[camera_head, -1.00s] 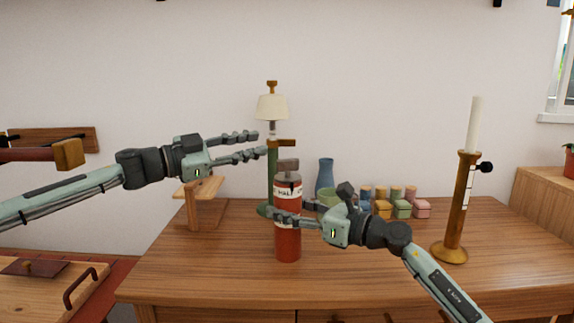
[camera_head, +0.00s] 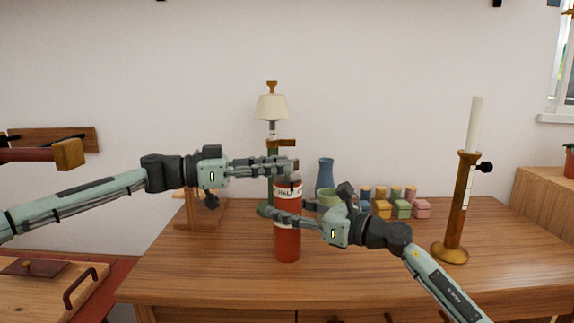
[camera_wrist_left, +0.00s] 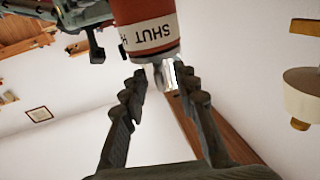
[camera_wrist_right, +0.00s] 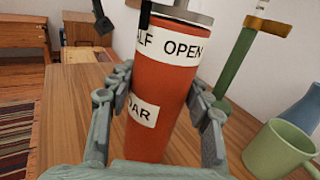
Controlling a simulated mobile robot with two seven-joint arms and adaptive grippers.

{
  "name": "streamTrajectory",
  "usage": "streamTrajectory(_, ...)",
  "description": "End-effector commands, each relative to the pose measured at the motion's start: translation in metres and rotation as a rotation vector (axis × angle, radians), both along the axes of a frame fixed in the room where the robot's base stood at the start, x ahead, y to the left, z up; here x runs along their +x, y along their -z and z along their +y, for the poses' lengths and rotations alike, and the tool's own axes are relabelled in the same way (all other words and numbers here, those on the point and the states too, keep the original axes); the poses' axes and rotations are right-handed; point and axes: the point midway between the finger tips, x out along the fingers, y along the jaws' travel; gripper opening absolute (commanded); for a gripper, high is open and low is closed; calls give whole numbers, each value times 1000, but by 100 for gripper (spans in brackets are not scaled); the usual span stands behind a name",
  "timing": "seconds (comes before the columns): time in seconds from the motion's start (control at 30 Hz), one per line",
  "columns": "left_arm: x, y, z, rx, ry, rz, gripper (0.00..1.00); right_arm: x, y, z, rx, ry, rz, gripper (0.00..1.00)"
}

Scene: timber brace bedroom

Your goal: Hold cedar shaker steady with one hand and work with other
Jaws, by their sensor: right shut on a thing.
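The cedar shaker (camera_head: 288,240) is a red cylinder standing upright on the wooden table (camera_head: 200,270). Its labels read "SHUT" in the left wrist view (camera_wrist_left: 150,35) and "HALF OPEN" and "DAR" in the right wrist view (camera_wrist_right: 160,90). My right gripper (camera_head: 284,217) is shut around the shaker's body, one finger on each side. My left gripper (camera_head: 282,166) is level with the shaker's top, which its fingers mostly hide in the head view. In the left wrist view its open fingers stand either side of the grey top knob (camera_wrist_left: 162,76), with gaps showing.
A green-stemmed lamp (camera_head: 272,110) stands just behind the shaker. A green mug (camera_wrist_right: 280,150), a blue vase (camera_head: 325,174) and several small coloured boxes (camera_head: 402,209) stand behind to the right. A candlestick (camera_head: 458,210) is farther right. The table's front is clear.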

Motion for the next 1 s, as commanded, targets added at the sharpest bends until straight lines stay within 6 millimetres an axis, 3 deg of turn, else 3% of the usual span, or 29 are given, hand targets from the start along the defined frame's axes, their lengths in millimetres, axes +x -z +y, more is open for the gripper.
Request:
streamTrajectory(0.2,5,0,-20,0,0,-1,29,0,0,0,-1,0,1,16)
streamTrajectory(0.5,6,0,-22,0,-2,-1,29,0,0,0,-1,1,1,16)
streamTrajectory(0.77,6,0,-22,0,-2,-1,0,0,0,0,-1,1,1,16)
streamTrajectory(1.0,6,0,-22,0,-3,-1,0,0,0,0,0,1,0,16)
